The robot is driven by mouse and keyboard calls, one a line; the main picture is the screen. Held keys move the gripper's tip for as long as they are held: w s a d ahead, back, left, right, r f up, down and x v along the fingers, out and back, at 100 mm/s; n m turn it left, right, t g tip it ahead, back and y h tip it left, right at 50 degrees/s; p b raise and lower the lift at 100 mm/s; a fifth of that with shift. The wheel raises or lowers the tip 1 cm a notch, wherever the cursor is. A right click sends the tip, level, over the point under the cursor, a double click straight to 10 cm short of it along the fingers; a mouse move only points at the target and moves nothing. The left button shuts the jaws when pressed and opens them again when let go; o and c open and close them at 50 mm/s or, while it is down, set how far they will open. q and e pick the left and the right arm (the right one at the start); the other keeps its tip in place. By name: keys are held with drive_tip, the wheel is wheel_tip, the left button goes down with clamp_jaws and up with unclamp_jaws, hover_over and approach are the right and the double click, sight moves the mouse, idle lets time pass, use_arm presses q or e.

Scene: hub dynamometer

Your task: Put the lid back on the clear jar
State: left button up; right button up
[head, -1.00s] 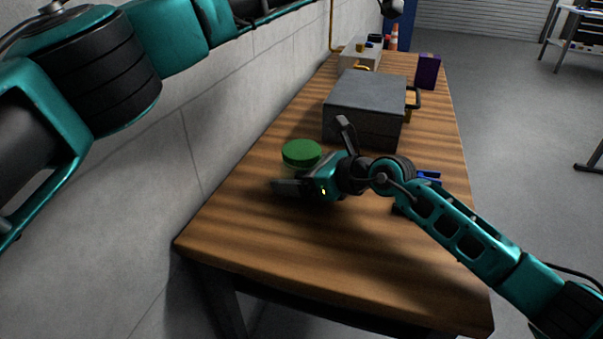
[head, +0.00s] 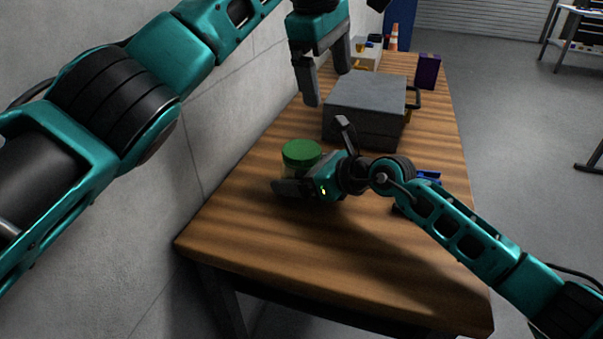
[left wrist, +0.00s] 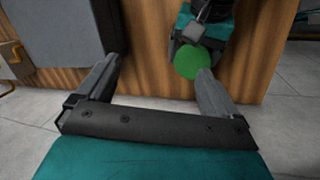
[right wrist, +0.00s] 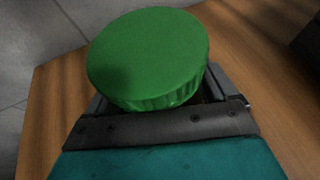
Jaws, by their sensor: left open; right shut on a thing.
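A round green lid (head: 301,151) with a ribbed side sits level over the clear jar (head: 290,170), of which only a sliver shows below it. The lid also shows in the left wrist view (left wrist: 192,61) and large in the right wrist view (right wrist: 148,55), where it hides most of the jar. I cannot tell how tightly it is seated. My right gripper (head: 310,168) is shut on the jar below the lid, low over the table. My left gripper (head: 328,86) is open and empty, above and behind the jar, apart from the lid.
A grey box (head: 365,105) with a side handle stands behind the jar on the wooden table (head: 270,230). A blue thing (head: 428,177) lies right of it, partly behind my right arm. A purple box (head: 428,70) stands further back. The table's front is clear.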

sight(302, 149)
use_arm(q)
drive_tip(key=a+f+n, duration=0.1)
drive_tip(key=s+a+f+n+g+y, duration=0.1)
drive_tip(key=a+f+n+g+y, duration=0.1)
drive_tip(key=a, duration=0.1)
drive_tip(key=shift+s+f, duration=0.3)
drive_tip(key=shift+f, duration=0.1)
drive_tip(key=shift+f, duration=4)
drive_tip(key=c, duration=1.1)
drive_tip(key=m, duration=0.9)
